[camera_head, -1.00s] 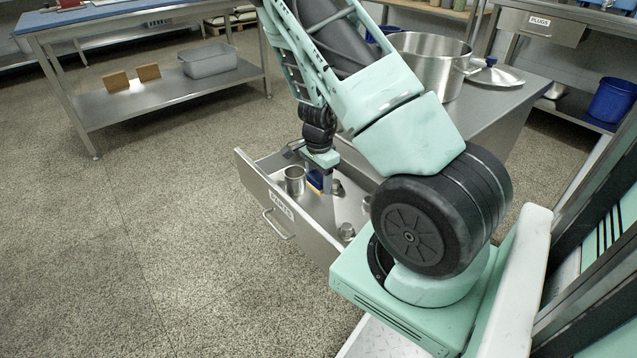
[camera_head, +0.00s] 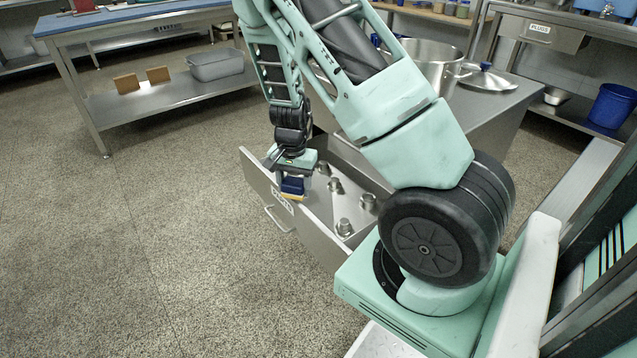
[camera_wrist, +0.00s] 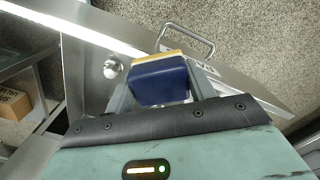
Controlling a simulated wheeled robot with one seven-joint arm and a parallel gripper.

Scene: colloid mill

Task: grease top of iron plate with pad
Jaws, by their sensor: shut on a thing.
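My gripper (camera_head: 292,177) is shut on the pad (camera_head: 292,188), a blue block with a yellow layer on its underside. The pad is above the front wall of the open drawer (camera_head: 318,235), over the drawer's label. In the wrist view the pad (camera_wrist: 160,82) sits between my two fingers, in front of the drawer handle. I cannot make out an iron plate in these frames.
Several metal parts (camera_head: 344,227) stand in the drawer. A steel pot (camera_head: 428,68) and a lid (camera_head: 488,79) are on the counter above. A blue-topped table (camera_head: 130,18) stands at upper left, with clear floor before it.

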